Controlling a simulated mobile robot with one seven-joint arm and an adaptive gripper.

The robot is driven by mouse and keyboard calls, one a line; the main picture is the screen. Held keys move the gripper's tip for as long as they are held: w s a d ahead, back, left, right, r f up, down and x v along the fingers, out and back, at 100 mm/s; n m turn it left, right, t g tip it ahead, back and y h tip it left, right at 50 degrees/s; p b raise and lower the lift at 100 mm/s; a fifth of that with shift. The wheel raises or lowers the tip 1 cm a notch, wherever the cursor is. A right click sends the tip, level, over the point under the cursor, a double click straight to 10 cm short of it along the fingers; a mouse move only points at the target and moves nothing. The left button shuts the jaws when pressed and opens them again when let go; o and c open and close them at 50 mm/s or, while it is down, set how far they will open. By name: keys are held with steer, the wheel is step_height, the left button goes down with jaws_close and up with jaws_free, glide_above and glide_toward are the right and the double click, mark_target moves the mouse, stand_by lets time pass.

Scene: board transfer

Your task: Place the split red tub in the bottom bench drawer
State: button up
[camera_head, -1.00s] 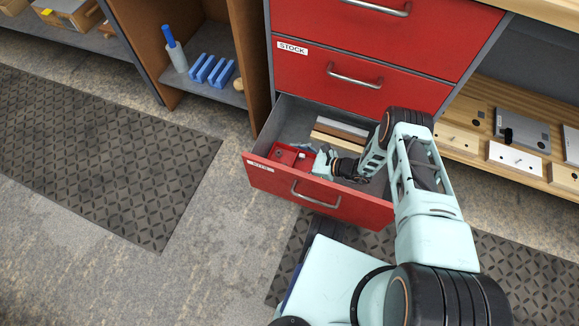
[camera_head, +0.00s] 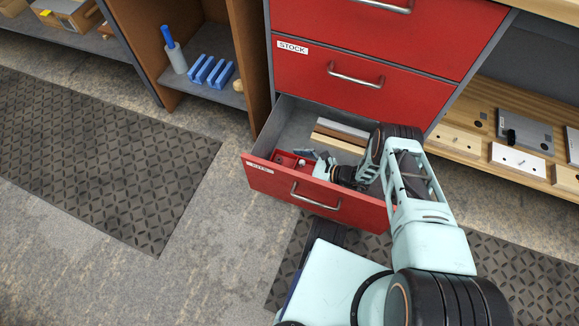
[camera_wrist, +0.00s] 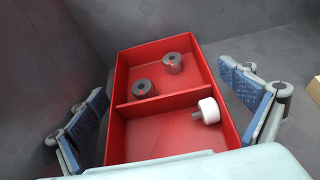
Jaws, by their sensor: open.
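The split red tub (camera_wrist: 153,138) rests on the floor of the open bottom drawer (camera_head: 315,192), at its left end near the front panel. In the wrist view a divider splits it into two compartments. Two grey rings sit in the far compartment, and a white knob with a grey stem is in the near one. In the head view the tub (camera_head: 285,158) is partly hidden by the drawer front. My gripper (camera_wrist: 172,112) is open, its blue-padded fingers on either side of the tub and apart from it. In the head view my gripper (camera_head: 308,157) is inside the drawer.
Wood and metal bars (camera_head: 340,133) lie at the back of the same drawer. The STOCK drawer (camera_head: 350,75) above is shut. An open shelf with blue parts (camera_head: 212,70) stands left, and a low wooden shelf (camera_head: 470,148) with plates stands right. The drawer's middle is partly covered by my arm.

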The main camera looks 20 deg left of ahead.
mark_target(308, 170)
steer(key=shift+r, duration=0.1)
steer(key=shift+d+r, duration=0.2)
steer(key=p+v, duration=0.2)
steer(key=v, duration=0.4)
steer(key=shift+w+d+r, duration=0.1)
steer(key=shift+d, duration=0.4)
